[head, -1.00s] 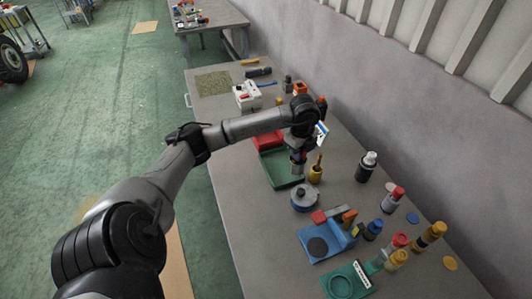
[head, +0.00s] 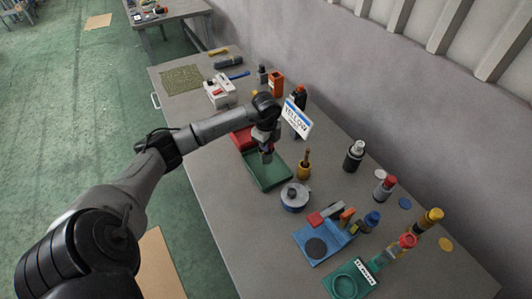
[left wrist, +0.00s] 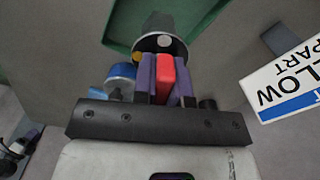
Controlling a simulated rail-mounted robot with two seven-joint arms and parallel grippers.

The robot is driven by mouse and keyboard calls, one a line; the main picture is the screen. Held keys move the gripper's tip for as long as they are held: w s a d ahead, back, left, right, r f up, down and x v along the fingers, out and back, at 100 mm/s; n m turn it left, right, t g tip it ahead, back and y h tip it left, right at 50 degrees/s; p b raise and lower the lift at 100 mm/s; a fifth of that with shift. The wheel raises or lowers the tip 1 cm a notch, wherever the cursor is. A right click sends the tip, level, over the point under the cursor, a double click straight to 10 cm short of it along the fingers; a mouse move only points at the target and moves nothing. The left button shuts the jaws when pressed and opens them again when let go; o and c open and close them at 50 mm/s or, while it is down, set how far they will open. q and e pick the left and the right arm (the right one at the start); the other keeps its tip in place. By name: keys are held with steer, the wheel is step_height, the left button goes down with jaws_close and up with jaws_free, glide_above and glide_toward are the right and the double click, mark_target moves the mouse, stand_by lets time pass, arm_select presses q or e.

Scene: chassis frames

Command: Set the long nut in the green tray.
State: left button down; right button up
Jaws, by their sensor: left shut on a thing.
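The green tray (head: 277,185) lies on the grey table next to a red bin. It also shows at the top of the left wrist view (left wrist: 116,27). My left gripper (head: 266,156) is above the tray, pointing down. In the left wrist view its purple fingers (left wrist: 165,80) are shut on a red piece (left wrist: 166,76), which I take to be the long nut. Its full shape is hidden by the fingers. A dark grey rounded part shows just beyond the fingertips; I cannot tell whether it belongs to the held piece. My right gripper is not in view.
A YELLOW PART sign (head: 298,119) stands close behind my gripper. The red bin (head: 240,139) adjoins the tray. A brass-coloured piece (head: 304,168) and a round blue-grey pot (head: 295,197) stand to its right. The table's left front is clear.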

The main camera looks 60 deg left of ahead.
arm_select(q)
step_height(320, 180, down, 5)
steer(key=shift+r, duration=0.15)
steer(key=shift+a, duration=0.1)
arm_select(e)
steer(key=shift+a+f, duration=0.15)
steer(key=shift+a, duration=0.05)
arm_select(q)
steer(key=c, duration=1.1)
jaws_free()
steer(key=shift+c, duration=0.2)
steer(key=shift+r, duration=0.25)
step_height(320, 180, up, 12)
steer(key=shift+f, duration=0.2)
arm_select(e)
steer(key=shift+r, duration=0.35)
